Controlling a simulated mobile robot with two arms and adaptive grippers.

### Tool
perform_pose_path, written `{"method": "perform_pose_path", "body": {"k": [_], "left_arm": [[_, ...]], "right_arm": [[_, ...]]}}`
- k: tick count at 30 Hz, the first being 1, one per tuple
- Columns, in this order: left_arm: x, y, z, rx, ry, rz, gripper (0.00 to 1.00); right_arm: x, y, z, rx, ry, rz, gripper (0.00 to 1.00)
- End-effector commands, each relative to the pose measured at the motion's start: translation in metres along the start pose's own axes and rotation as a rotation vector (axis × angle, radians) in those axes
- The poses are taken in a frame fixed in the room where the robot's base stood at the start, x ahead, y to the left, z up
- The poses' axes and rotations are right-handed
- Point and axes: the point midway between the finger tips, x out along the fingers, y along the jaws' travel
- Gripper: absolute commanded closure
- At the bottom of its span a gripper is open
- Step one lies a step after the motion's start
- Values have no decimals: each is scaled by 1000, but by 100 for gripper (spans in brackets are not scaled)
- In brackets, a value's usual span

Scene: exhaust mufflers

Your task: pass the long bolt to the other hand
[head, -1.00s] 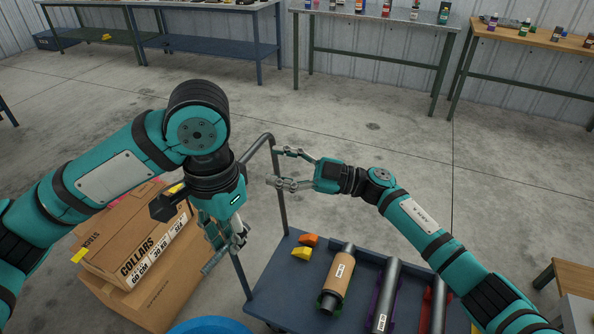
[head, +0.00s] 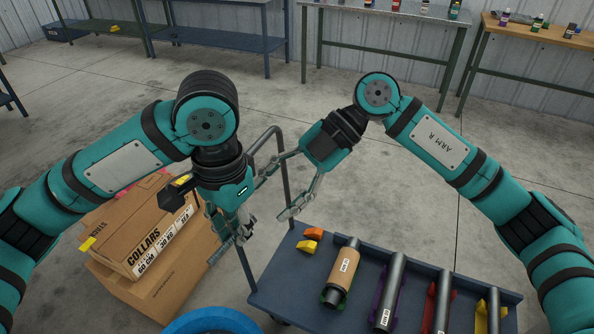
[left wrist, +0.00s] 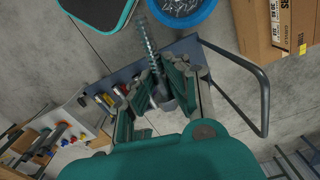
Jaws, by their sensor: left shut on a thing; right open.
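The long bolt (head: 218,252) is a grey threaded rod. My left gripper (head: 238,229) is shut on it and points down, with the bolt slanting out below and to the left. In the left wrist view the bolt (left wrist: 147,38) sticks up from between the fingers of my left gripper (left wrist: 162,82); its lower end is partly hidden by them. My right gripper (head: 274,197) is open and empty, to the right of and slightly above the left one. Its fingers point down and left. A gap shows between its fingers and the bolt.
A blue cart (head: 282,280) with an upright handle (head: 280,165) stands below the grippers, carrying a brown-wrapped muffler (head: 342,275), dark tubes and wedges (head: 308,246). Cardboard boxes (head: 140,240) are at left. A blue round tub (left wrist: 186,22) holds small metal parts.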

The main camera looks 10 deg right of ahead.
Motion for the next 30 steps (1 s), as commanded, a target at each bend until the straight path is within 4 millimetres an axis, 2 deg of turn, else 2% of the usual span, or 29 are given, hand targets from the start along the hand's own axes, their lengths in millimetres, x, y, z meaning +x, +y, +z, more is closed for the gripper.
{"method": "perform_pose_path", "body": {"k": [3, 9, 14, 22, 23, 30], "left_arm": [[0, 0, 0, 0, 0, 0, 100], [0, 0, 0, 0, 1, 0, 100], [0, 0, 0, 0, 1, 0, 100], [0, 0, 0, 0, 1, 0, 100], [0, 0, 0, 0, 1, 0, 100], [0, 0, 0, 0, 1, 0, 100]], "right_arm": [[23, 0, 0, 1, 4, -2, 48], [50, 0, 0, 0, 3, -1, 48], [59, 0, -1, 0, 3, 1, 48], [60, 0, 0, 1, 2, 2, 48], [60, 0, 0, 1, 2, 2, 50], [60, 0, 0, 1, 2, 2, 81]]}}
